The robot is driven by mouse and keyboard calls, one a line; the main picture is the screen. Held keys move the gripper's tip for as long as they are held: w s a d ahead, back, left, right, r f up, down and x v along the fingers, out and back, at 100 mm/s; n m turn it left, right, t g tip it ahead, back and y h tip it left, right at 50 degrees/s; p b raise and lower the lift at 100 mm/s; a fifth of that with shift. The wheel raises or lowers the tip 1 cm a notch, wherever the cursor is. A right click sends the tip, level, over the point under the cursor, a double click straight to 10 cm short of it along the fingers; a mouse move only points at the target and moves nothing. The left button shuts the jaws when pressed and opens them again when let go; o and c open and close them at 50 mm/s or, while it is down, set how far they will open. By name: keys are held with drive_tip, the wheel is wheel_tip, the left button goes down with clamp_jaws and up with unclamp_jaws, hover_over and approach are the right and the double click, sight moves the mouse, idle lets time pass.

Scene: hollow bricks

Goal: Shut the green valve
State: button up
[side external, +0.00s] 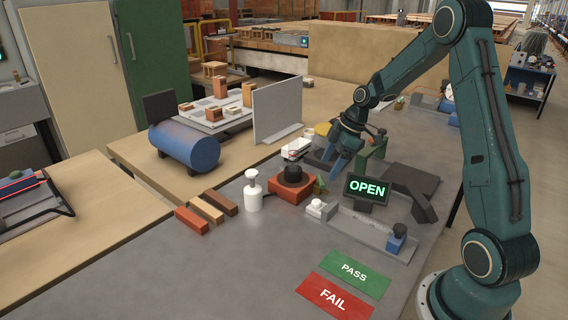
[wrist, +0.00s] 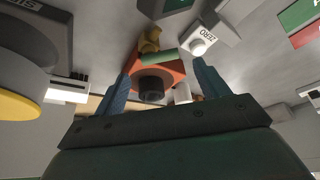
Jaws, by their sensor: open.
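The valve is a small brass-coloured body (wrist: 150,40) with a green bar-shaped handle (wrist: 157,56), beside an orange-red brick block in the wrist view. In the side external view its green part (side external: 320,184) shows small at the block's right edge; the rest is hard to make out. A dark display (side external: 367,189) near it reads OPEN in green. My gripper (side external: 335,160) hangs above and behind the block. In the wrist view its two blue fingers (wrist: 166,72) are spread apart with nothing held between them, the block and handle showing beyond the gap.
The orange-red block (side external: 292,189) carries a black round part (side external: 293,173). A white bottle-like pump (side external: 253,192) stands to its left. A white ZERO button box (side external: 317,207) is in front. PASS (side external: 354,273) and FAIL (side external: 334,295) mats lie nearer. The bench's front left is clear.

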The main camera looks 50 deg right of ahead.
sight(321, 183)
drive_tip(key=shift+x, duration=2.15)
drive_tip(key=shift+c, duration=0.2)
drive_tip(key=c, duration=0.9)
